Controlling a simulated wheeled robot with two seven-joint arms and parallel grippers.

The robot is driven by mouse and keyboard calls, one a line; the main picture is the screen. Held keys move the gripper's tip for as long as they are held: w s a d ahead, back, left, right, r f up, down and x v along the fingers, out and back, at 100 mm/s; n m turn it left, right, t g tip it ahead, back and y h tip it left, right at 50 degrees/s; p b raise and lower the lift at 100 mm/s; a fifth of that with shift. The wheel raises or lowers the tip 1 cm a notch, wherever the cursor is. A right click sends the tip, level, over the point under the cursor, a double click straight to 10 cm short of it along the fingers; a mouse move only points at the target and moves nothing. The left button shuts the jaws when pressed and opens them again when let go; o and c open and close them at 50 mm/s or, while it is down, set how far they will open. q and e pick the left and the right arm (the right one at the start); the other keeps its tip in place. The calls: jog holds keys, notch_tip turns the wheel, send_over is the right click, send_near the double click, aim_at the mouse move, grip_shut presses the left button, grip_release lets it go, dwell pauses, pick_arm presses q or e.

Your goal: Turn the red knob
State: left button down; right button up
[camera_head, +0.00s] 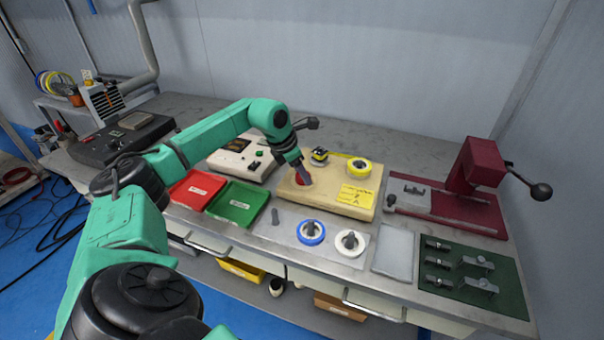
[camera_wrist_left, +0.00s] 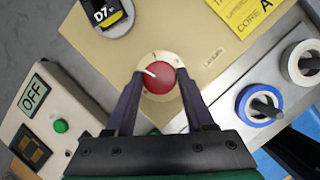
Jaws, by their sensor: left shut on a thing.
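The red knob (camera_wrist_left: 158,78) sits on a pale round dial on top of the beige box (camera_head: 330,200). Its white pointer mark points to the upper left in the left wrist view. My left gripper (camera_wrist_left: 158,82) is over the box with its two dark fingers on either side of the knob, shut on it. In the head view the knob (camera_head: 303,180) shows as a bit of red under the left gripper (camera_head: 302,176), partly hidden by the fingers. My right gripper is not in view.
A control unit (camera_head: 240,158) stands left of the box; its display reads OFF (camera_wrist_left: 33,95). Red (camera_head: 197,190) and green (camera_head: 238,203) trays lie in front. Blue (camera_head: 311,232) and white (camera_head: 350,243) spools stand before the box. A dark red press (camera_head: 465,190) stands right.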

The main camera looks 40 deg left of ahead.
pick_arm(q)
jog(key=m, duration=0.2)
jog(key=m+h, duration=0.1)
jog(key=m, duration=0.1)
jog(key=shift+w+a+r+m+g+h+p, duration=0.1)
jog(key=shift+a+r+m+g+h+p, duration=0.1)
jog(key=shift+m+g+h+p, duration=0.15)
jog(key=m+g+h+p, duration=0.1)
jog(key=m, duration=0.3)
jog(key=shift+w+a, duration=0.1)
jog(key=shift+f+m, duration=0.1)
jog(key=shift+m, duration=0.15)
jog(key=shift+c, duration=1.4)
grip_release()
